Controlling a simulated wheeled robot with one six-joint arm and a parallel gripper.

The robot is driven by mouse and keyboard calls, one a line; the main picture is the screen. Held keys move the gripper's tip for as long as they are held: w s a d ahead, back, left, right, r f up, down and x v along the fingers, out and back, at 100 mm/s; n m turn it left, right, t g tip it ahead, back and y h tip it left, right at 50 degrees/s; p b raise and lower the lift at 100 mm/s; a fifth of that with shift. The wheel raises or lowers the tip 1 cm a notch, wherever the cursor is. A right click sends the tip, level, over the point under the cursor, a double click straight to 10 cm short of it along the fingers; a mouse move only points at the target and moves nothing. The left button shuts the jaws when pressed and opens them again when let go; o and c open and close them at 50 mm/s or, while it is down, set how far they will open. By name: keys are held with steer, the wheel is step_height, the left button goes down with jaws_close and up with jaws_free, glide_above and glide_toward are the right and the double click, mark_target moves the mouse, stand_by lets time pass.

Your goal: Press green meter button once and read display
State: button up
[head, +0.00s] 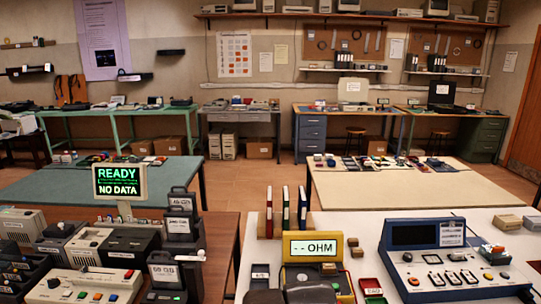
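A yellow meter (346,282) stands on the white table at the front, a little right of centre. Its pale display (312,247) reads "-- OHM". A separate screen (119,181) on a stand at the left reads "READY" and "NO DATA" on black.
A blue and white console (423,262) with a dark screen stands right of the meter. Colored binders (285,212) stand behind the meter, and small red trays (371,288) lie beside it. Grey devices (85,246) crowd the brown table at left. An aisle separates the front tables.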

jaws_close()
stand_by(0.5)
stand_by(1.3)
